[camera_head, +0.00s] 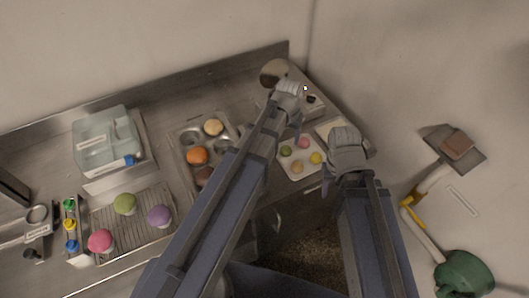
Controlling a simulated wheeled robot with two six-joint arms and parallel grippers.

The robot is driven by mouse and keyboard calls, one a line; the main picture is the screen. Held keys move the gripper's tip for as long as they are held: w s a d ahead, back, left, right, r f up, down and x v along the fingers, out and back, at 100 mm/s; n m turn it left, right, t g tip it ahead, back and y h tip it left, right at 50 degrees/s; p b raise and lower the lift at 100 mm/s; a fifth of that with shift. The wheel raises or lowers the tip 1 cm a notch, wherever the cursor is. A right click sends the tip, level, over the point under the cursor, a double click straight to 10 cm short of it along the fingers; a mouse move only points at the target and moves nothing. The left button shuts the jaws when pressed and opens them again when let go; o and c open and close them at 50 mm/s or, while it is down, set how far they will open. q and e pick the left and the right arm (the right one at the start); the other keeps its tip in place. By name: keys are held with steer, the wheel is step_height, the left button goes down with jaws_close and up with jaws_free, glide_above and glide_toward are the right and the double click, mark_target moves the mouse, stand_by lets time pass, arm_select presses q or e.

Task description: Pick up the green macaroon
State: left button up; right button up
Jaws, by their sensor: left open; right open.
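A small green macaroon (286,151) lies at the left of a white plate (287,172) on the metal counter. Pink (304,142), yellow (316,158) and orange (297,167) macaroons share the plate. My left gripper (289,87) is open above the back right of the counter, beyond the plate and apart from the macaroon. My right gripper (344,134) is open to the right of the plate, near the counter's right side. Both grippers look empty. My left arm passes close to the left of the plate.
A muffin tin (185,144) with baked goods stands left of my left arm. A wire rack (137,238) holds green (124,204), purple (159,216) and pink (100,240) cupcakes. A clear box (104,140) stands at the back left. A kitchen scale (316,103) is at the back right.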

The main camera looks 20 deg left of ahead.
mark_target(286, 147)
arm_select(q)
steer(key=shift+a, duration=0.15)
steer(key=f+b, duration=0.2)
steer(key=w+f+b, duration=0.1)
steer(key=f+b, duration=0.5)
steer(key=shift+w, duration=0.15)
steer(key=shift+r, duration=0.15)
steer(key=c, duration=0.7)
steer(key=shift+o, duration=0.2)
steer(key=shift+r, duration=0.1)
step_height(286, 147, up, 10)
steer(key=p, duration=1)
